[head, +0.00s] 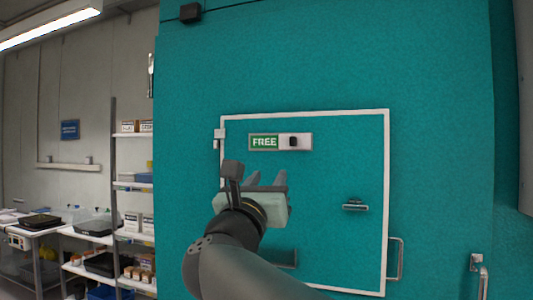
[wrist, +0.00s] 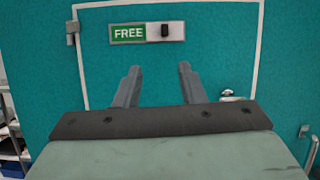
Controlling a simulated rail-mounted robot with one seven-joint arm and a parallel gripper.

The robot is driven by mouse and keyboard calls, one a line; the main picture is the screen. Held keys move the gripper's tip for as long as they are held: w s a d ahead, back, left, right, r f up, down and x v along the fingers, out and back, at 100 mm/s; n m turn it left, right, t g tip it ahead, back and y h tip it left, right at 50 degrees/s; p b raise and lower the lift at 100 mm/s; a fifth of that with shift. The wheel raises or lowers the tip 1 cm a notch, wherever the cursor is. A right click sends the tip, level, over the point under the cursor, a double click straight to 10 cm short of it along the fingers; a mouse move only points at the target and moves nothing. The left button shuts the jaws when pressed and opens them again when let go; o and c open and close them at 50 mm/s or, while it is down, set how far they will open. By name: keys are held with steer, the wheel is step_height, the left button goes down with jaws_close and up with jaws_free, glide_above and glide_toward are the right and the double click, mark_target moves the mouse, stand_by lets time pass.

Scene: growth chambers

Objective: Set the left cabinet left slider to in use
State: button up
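A slider sign (head: 281,141) is fixed near the top of a white-framed door on the teal cabinet (head: 330,60). It shows a green "FREE" field on the left, and its dark knob (head: 293,141) stands to the right of the word. The sign also shows at the top of the wrist view (wrist: 147,32), with the dark knob (wrist: 165,31) right of "FREE". My gripper (head: 266,180) is below the sign and apart from it. In the wrist view its two fingers (wrist: 158,84) are spread with nothing between them, pointing towards the door.
The door has a latch handle (head: 355,205) at right, a hinge (head: 219,134) at upper left and a bar handle (head: 396,258) beside its right edge. Shelves (head: 134,185) with boxes and a bench stand at the left.

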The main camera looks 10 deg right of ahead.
mark_target(292, 142)
steer(key=shift+m+h, duration=0.4)
steer(key=shift+m, duration=0.1)
steer(key=p+x, duration=0.6)
steer(key=x, duration=1)
steer(key=shift+s+d, duration=0.1)
steer(key=shift+d, duration=0.15)
steer(key=shift+w+d+r+p, duration=0.2)
steer(key=shift+w+d+p, duration=0.15)
steer(key=shift+w, duration=0.25)
